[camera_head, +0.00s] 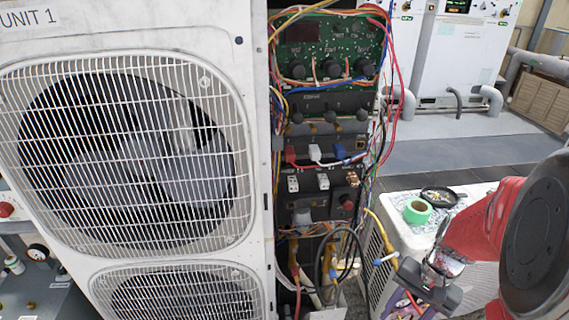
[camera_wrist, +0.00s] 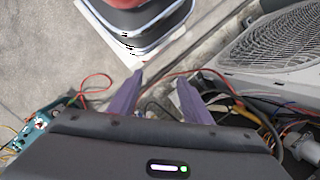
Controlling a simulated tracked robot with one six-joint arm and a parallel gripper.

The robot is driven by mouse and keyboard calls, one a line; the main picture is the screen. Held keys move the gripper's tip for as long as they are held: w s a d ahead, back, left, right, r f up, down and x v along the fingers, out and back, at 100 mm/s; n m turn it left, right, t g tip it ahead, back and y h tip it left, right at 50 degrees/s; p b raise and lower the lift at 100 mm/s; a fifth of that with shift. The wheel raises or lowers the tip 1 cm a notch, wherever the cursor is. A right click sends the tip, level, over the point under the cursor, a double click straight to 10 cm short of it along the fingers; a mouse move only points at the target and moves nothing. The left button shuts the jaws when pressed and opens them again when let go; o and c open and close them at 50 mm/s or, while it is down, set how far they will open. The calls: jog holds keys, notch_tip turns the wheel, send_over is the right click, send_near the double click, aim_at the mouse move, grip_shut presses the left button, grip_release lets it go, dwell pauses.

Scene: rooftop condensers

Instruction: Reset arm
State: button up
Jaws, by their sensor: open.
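My arm is red and black and stands at the right of the head view. My gripper (camera_head: 414,305) is low at its end, with part of it cut off by the bottom edge. In the wrist view my gripper (camera_wrist: 158,92) shows two purple fingers spread apart, with nothing between them. Behind and below the fingers are loose cables and grey floor. The condenser marked UNIT 1 (camera_head: 258,130) fills the left of the head view, and its open electrical bay (camera_head: 322,130) is left of my gripper.
Red, yellow and black wires (camera_head: 395,70) hang out of the bay. A white box (camera_head: 400,235) beside it carries a green tape roll (camera_head: 417,211) and a black dish (camera_head: 439,196). White cabinets (camera_head: 465,50) stand behind. A fan grille (camera_wrist: 275,45) is at right in the wrist view.

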jog(key=a+r+n+t+h, duration=0.1)
jog(key=a+r+n+t, duration=0.2)
jog(key=a+r, duration=0.4)
jog(key=a+r+n+t+h, duration=0.2)
jog(key=a+r+n, duration=0.4)
jog(key=r, duration=0.6)
jog(key=shift+s+a+r+t, duration=0.15)
jog(key=shift+s+a+t, duration=0.3)
jog(key=shift+a+t, duration=0.3)
jog(key=c, duration=0.3)
jog(key=shift+d, duration=0.2)
